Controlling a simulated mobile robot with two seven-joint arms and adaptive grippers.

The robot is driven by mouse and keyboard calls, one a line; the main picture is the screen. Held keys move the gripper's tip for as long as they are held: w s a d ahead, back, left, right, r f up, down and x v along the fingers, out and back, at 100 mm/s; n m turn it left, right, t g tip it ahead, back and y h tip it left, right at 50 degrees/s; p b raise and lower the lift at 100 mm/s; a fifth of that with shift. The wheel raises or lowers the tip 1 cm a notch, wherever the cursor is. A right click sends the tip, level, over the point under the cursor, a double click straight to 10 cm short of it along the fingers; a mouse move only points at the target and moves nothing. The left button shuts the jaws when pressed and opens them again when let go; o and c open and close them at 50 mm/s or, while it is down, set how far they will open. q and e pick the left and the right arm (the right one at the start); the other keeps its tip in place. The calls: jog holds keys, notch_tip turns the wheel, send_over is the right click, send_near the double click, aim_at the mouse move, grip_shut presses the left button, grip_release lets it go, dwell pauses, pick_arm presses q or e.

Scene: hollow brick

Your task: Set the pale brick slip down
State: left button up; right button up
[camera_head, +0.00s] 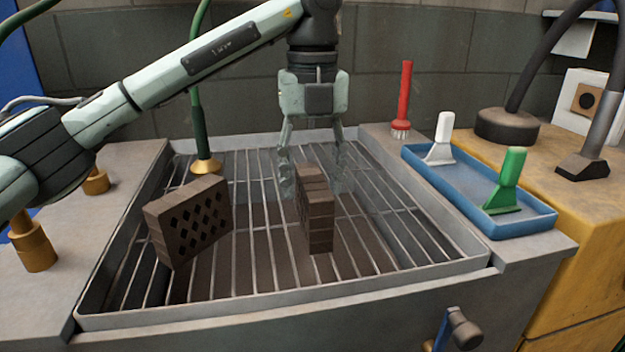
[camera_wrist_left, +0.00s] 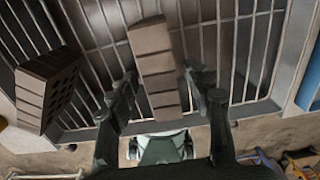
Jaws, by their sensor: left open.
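The brick slip (camera_head: 318,218) is a narrow, grooved, brown block, not clearly pale in the pictures. It rests on the metal grate of the sink, near its middle. My left gripper (camera_head: 312,180) points down over the far end of the slip, with one finger on each side. Its fingers are spread, with gaps to the block. In the left wrist view the slip (camera_wrist_left: 154,62) lies between the open fingers (camera_wrist_left: 160,85). My right gripper is not in view.
A dark hollow brick (camera_head: 190,222) with diamond holes stands tilted on the grate (camera_head: 255,265) at left. A red brush (camera_head: 404,100) stands behind. The grate's right side is clear.

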pick_arm(q)
notch_tip(320, 180, up, 11)
jog(key=p, duration=0.1)
jog(key=shift+r, duration=0.2)
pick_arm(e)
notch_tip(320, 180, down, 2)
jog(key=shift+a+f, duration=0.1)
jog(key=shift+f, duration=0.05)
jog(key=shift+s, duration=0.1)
